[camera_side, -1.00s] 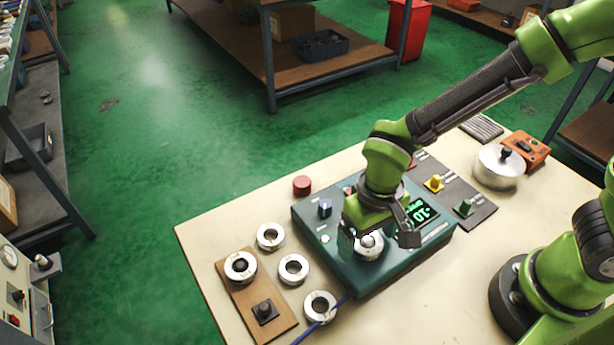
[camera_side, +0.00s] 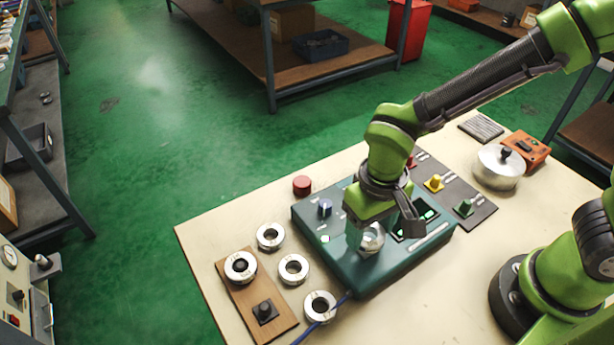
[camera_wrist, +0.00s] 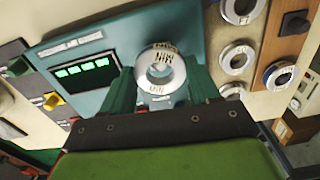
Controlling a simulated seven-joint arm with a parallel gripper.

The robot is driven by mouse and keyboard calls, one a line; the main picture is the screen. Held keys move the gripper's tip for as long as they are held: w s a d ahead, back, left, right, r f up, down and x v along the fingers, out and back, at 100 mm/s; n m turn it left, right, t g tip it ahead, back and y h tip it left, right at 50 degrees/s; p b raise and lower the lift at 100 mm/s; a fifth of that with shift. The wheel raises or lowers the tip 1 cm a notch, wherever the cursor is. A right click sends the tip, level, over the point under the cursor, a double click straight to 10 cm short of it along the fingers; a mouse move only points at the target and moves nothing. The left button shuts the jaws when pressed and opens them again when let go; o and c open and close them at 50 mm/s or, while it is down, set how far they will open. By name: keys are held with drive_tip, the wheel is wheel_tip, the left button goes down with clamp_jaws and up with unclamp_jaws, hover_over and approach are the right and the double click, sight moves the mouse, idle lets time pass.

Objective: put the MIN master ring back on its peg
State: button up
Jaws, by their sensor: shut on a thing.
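The MIN master ring (camera_wrist: 161,75) is a silver ring with "MIN" lettering, seen close up in the wrist view. My gripper (camera_wrist: 160,92) is shut on it, with a green finger on each side. In the side view the ring (camera_side: 371,238) shows below my gripper (camera_side: 372,236), over the teal gauge box (camera_side: 347,280). The wooden peg board (camera_side: 283,318) lies at the left of the table. Its near dark peg (camera_side: 264,308) is bare, and a ring (camera_side: 240,267) sits on its far peg.
Several loose silver rings (camera_side: 293,269) lie between the board and the gauge box. A blue cable (camera_side: 322,322) runs by the nearest one. A red cylinder (camera_side: 302,185) stands behind the box. A dark panel with coloured knobs (camera_side: 478,221) and a lidded pot (camera_side: 496,172) are at the right.

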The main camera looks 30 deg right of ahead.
wheel_tip(320, 180, up, 7)
drive_tip(key=m, duration=0.5)
hover_over(264, 307)
wheel_tip(264, 307, down, 5)
drive_tip(key=shift+f, duration=0.1)
drive_tip(key=shift+m, duration=0.3)
drive_tip(key=shift+f, duration=2)
drive_tip(key=shift+f, duration=0.1)
drive_tip(key=shift+f, duration=0.85)
drive_tip(key=shift+f, duration=0.75)
drive_tip(key=o, duration=1.4)
